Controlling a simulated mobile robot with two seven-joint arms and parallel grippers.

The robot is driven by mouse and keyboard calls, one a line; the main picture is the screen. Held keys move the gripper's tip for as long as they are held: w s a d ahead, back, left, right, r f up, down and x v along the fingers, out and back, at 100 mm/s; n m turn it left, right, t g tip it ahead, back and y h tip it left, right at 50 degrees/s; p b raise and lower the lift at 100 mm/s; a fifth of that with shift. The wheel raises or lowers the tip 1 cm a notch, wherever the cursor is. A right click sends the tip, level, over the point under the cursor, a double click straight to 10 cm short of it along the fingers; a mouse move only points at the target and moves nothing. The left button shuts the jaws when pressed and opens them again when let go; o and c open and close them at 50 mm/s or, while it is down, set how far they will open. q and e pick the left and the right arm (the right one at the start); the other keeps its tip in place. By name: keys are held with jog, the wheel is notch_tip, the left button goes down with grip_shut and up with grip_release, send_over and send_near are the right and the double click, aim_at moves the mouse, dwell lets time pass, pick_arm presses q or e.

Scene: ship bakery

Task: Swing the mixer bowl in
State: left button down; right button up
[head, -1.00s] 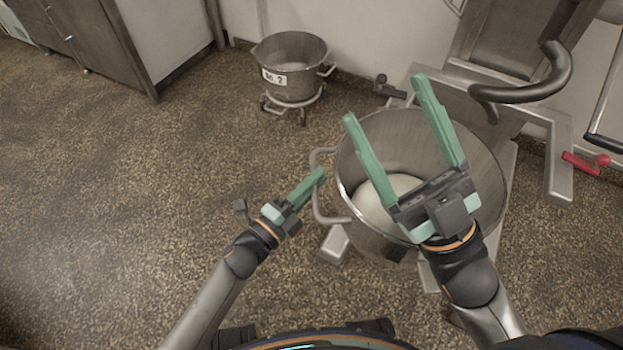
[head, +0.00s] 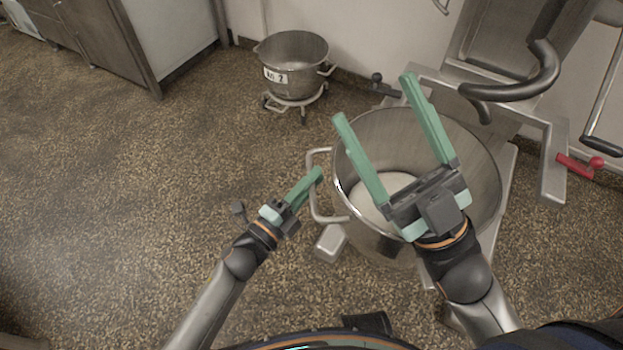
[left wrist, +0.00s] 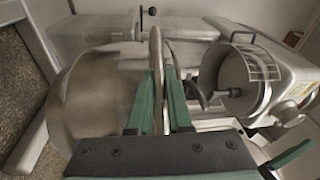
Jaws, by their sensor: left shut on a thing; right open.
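The mixer bowl (head: 478,160) is a large steel bowl with pale contents, standing upright at the mixer frame (head: 552,170). My left gripper (head: 318,174) is shut on the bowl's looped side handle (head: 314,200) at the bowl's left. In the left wrist view the bowl (left wrist: 90,95) fills the left, and a metal bar of the handle runs between the fingers (left wrist: 162,98). My right gripper (head: 372,98) is open, its fingers spread over the bowl opening, holding nothing. The wrist hides part of the near rim.
A dark curved hook (head: 525,90) hangs behind the bowl at right. A second bowl labelled No. 2 (head: 295,55) stands on a wheeled dolly by the wall. Cabinets (head: 130,40) stand at upper left. The left floor is clear.

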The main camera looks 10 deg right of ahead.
pick_arm(q)
jog(key=c, duration=0.8)
grip_release()
jog(key=shift+c, duration=0.2)
jog(key=p+v, duration=0.2)
jog(key=v, duration=1)
jog(key=shift+s+a, duration=0.2)
